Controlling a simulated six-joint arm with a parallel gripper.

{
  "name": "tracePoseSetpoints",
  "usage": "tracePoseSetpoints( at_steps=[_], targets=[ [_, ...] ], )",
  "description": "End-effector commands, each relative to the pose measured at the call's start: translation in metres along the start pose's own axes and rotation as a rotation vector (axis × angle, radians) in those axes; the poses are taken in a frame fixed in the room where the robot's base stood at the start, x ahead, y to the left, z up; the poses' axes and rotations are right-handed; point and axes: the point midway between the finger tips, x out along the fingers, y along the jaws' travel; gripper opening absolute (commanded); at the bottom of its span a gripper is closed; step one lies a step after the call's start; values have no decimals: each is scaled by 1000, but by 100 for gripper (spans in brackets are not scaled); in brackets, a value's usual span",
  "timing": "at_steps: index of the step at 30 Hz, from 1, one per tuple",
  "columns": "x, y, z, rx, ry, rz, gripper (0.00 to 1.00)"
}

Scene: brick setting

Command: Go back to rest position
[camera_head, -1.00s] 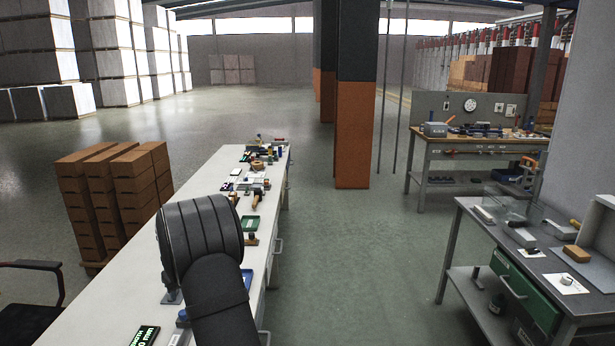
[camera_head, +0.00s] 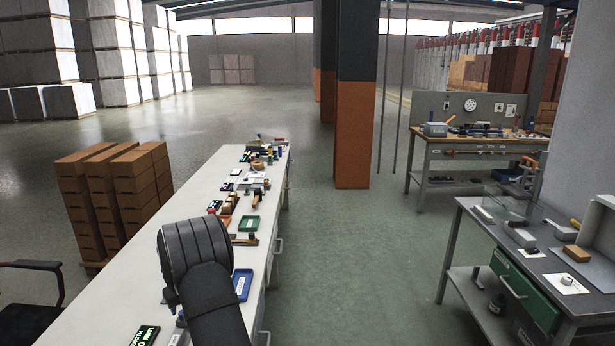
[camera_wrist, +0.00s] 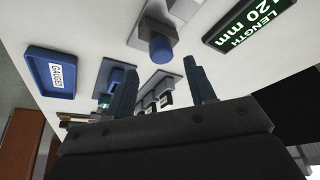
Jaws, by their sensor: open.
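My gripper (camera_wrist: 160,68) shows in the wrist view with its two dark fingers apart and nothing visible between them. It is over the white workbench (camera_head: 124,285). In the head view my dark arm stands at the lower middle over the bench and the fingers are not visible. In the wrist view, a grey fixture with a blue knob (camera_wrist: 162,48) is beyond the fingertips.
In the head view, a blue tray (camera_head: 243,283) and a green tray (camera_head: 249,223) lie by the bench's right edge. Several small parts crowd its far end. Stacked brown boxes (camera_head: 135,195) stand left, a dark bench (camera_head: 480,230) right. The aisle between benches is clear.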

Motion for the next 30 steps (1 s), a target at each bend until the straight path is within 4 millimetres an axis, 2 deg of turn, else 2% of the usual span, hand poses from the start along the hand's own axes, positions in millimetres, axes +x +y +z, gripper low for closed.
tracePoseSetpoints(
  at_steps=[6, 12, 21, 23, 29, 30],
  targets=[
    [39, -1, 0, 0, -1, -1, 50],
    [32, -16, 13, -2, 0, -1, 50],
    [31, -18, 16, -1, 1, 0, 50],
    [31, -18, 16, -1, 1, 0, 60],
    [30, -18, 16, -2, 0, -1, 99],
    [28, -16, 15, -7, -1, -3, 100]
  ],
)
